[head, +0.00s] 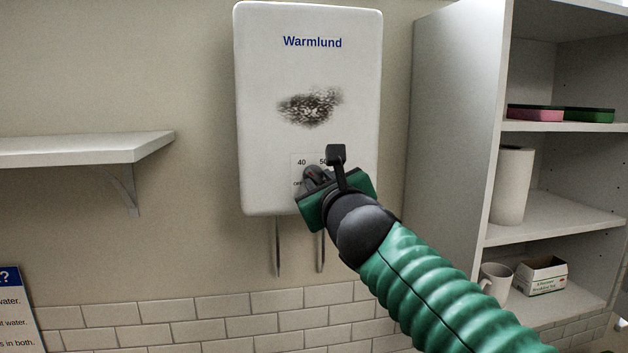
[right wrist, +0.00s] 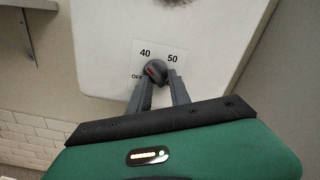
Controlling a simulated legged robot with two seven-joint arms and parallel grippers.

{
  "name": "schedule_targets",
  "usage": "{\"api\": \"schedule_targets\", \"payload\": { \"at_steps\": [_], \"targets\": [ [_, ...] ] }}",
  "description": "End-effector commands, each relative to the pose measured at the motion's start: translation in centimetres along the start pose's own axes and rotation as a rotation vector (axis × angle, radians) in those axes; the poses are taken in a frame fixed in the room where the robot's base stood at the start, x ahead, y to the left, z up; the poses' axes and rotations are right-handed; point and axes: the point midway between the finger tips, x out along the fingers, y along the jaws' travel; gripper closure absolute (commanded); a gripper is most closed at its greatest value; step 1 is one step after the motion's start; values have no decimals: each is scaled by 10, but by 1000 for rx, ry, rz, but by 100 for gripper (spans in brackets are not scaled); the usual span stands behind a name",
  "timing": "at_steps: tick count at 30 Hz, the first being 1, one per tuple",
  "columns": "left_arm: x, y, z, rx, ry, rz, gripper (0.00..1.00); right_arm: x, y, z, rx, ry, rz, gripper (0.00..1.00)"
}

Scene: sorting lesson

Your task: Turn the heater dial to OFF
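The heater (head: 262,160) is a white wall box marked Warmlund with a dark sooty patch on its front. Its dial (right wrist: 155,71) is a dark round knob with a red mark, below the labels 40 and 50 and beside OFF. I cannot tell exactly which label the mark points to. My right gripper (right wrist: 160,88) is at the dial with its two grey fingers apart, one tip on each side of the knob's lower part. I cannot make out firm contact. In the head view my right gripper (head: 318,178) hides most of the dial. My left gripper is out of view.
Two pipes run down under the heater. An empty wall shelf (head: 80,150) is at left, and a blue-headed sign (head: 15,310) below it. An open cabinet at right holds a paper roll (head: 512,185), a mug (head: 495,282), a small box (head: 541,275) and pink and green items.

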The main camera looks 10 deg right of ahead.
Motion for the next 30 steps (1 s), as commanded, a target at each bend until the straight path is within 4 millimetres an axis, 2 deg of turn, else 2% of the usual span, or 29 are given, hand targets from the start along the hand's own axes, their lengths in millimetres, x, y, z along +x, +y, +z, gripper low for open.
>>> {"api": "schedule_targets", "payload": {
  "at_steps": [1,4,30],
  "targets": [
    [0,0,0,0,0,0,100,-1,2,4,-3,-5,-1,88],
    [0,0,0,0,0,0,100,-2,5,7,-6,-5,-1,100],
    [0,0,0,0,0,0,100,-5,8,18,-10,-25,1,100]
  ]
}}
